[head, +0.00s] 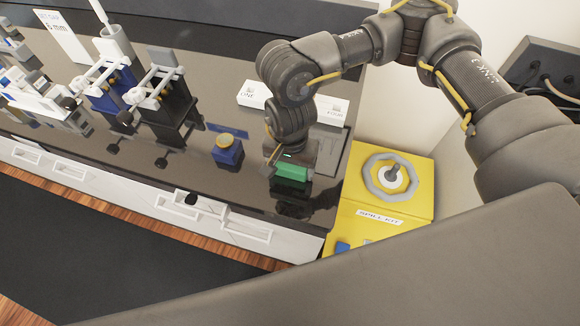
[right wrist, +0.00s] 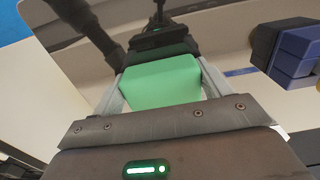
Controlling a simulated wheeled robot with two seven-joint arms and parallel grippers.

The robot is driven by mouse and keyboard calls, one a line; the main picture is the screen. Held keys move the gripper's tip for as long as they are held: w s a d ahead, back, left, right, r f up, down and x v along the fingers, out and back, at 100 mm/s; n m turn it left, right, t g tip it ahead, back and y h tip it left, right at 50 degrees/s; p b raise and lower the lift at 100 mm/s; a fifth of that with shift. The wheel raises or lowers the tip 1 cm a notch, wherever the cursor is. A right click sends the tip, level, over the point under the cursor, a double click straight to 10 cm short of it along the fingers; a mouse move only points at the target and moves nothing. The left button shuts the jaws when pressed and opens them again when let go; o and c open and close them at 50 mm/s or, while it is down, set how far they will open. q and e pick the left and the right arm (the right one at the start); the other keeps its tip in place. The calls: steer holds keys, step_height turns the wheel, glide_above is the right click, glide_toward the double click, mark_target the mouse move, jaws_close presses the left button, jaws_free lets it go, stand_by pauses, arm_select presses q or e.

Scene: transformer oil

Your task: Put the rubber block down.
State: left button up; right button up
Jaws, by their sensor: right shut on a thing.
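The green rubber block (head: 293,172) is at the right end of the dark glossy bench top in the head view. My right gripper (head: 290,167) is shut on it, reaching down from above. In the right wrist view, the block (right wrist: 161,80) sits between the two grey fingers of the gripper (right wrist: 160,84), one on each side. I cannot tell whether the block touches the surface under it. My left gripper is not in view.
A blue block with a yellow round top (head: 228,149) stands to the left on the bench. White label cards (head: 330,110) lie behind. Black and blue clamp-like devices (head: 167,105) stand farther left. A yellow spill kit (head: 392,190) is beyond the bench's right edge.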

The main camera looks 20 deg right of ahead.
mark_target(290, 166)
steer(key=shift+s, duration=0.1)
steer(key=shift+f, duration=0.1)
steer(key=o, duration=1)
steer(key=shift+o, duration=0.2)
steer(key=shift+r, duration=0.45)
step_height(290, 166, up, 12)
steer(key=b, duration=0.3)
steer(key=shift+f, duration=0.25)
